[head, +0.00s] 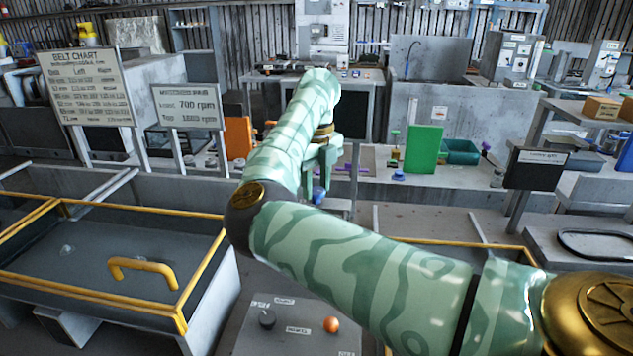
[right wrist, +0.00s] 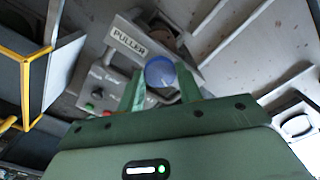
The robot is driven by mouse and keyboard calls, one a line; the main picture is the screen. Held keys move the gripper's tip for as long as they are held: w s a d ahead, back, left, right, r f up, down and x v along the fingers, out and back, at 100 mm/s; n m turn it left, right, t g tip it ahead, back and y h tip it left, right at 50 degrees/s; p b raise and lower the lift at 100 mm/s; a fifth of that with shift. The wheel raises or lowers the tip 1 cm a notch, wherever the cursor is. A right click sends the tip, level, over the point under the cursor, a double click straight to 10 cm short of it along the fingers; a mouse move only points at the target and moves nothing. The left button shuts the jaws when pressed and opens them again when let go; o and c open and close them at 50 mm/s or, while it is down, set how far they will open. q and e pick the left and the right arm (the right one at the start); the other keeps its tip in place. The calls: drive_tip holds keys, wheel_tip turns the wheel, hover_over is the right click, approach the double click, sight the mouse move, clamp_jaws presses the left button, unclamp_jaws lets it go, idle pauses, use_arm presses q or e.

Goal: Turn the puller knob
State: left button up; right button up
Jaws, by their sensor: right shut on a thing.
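In the right wrist view, the puller knob (right wrist: 160,71) is a round blue knob in front of a grey plate labelled PULLER (right wrist: 143,37). My right gripper (right wrist: 162,84) has its two green fingers on either side of the knob and is shut on it. My left gripper is in neither view.
Below the label, a grey panel carries a red button (right wrist: 88,106) and a green button (right wrist: 107,114). A yellow-railed enclosure (head: 110,290) stands at left. A control box with a dial (head: 267,318) and orange knob (head: 331,324) is at the front. A green block (head: 424,149) stands on the back bench.

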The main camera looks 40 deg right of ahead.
drive_tip(key=shift+r+m+p, duration=0.15)
drive_tip(key=shift+m+p, duration=0.45)
drive_tip(key=shift+m, duration=0.5)
drive_tip(key=m+p, duration=0.1)
drive_tip(key=m, duration=0.1)
drive_tip(key=shift+m, duration=0.3)
drive_tip(key=m, duration=0.2)
drive_tip(key=shift+m+p, duration=0.3)
drive_tip(key=shift+m, duration=0.1)
drive_tip(key=m, duration=0.2)
drive_tip(key=shift+m, duration=0.4)
drive_tip(key=m, duration=1)
drive_tip(key=shift+b, duration=0.4)
drive_tip(key=shift+m, duration=0.4)
drive_tip(key=o, duration=1)
